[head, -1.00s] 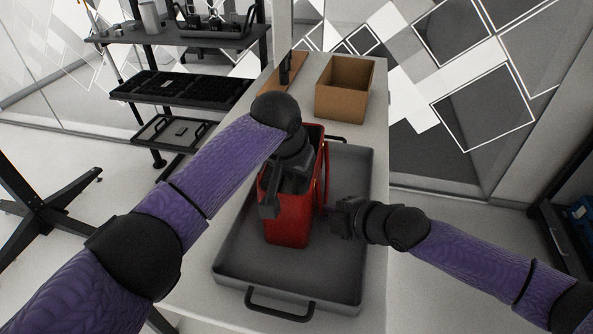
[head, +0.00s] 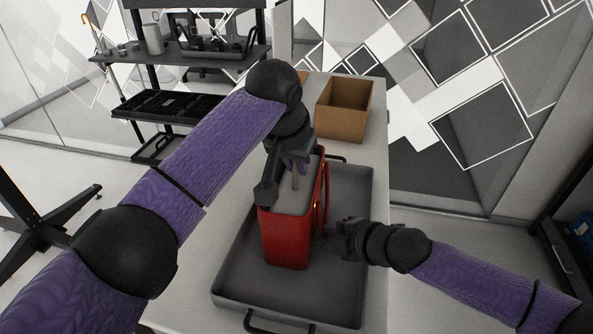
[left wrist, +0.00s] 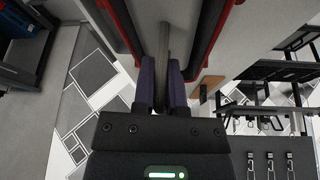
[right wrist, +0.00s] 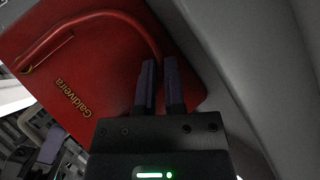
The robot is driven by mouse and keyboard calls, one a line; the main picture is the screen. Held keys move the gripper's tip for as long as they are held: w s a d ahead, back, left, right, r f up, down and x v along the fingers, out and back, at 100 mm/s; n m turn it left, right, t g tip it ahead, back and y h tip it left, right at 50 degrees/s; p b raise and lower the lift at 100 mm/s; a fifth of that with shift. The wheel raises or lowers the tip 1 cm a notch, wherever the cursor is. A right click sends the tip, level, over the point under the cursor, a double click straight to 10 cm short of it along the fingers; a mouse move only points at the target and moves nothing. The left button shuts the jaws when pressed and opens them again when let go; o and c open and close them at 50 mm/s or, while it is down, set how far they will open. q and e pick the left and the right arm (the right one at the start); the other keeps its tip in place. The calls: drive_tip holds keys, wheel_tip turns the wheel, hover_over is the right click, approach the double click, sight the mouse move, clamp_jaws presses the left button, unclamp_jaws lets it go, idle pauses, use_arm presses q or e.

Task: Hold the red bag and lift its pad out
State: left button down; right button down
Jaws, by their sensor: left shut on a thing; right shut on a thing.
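The red bag (head: 287,243) stands upright in a grey tray (head: 341,283) on the table. Its grey pad (head: 291,202) shows in the open top. My left gripper (head: 297,170) is over the bag, its fingers shut on a thin upright grey part of the pad. In the left wrist view this part (left wrist: 164,40) runs between the fingers, with red bag walls on both sides. My right gripper (head: 330,230) is at the bag's right side. In the right wrist view its fingers (right wrist: 161,65) are shut on the bag's red strap; the exact grip is partly hidden.
An open brown box (head: 341,110) stands on the table behind the tray. A black shelf rack (head: 184,106) with trays and containers stands at the back left. The tray has raised walls and free room right of and in front of the bag.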

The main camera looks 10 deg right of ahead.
use_arm(q)
drive_tip(key=shift+r, duration=4.9)
use_arm(e)
drive_tip(key=c, duration=0.6)
unclamp_jaws()
drive_tip(key=shift+c, duration=0.2)
drive_tip(key=v, duration=1.2)
use_arm(q)
drive_tip(key=shift+f, duration=0.1)
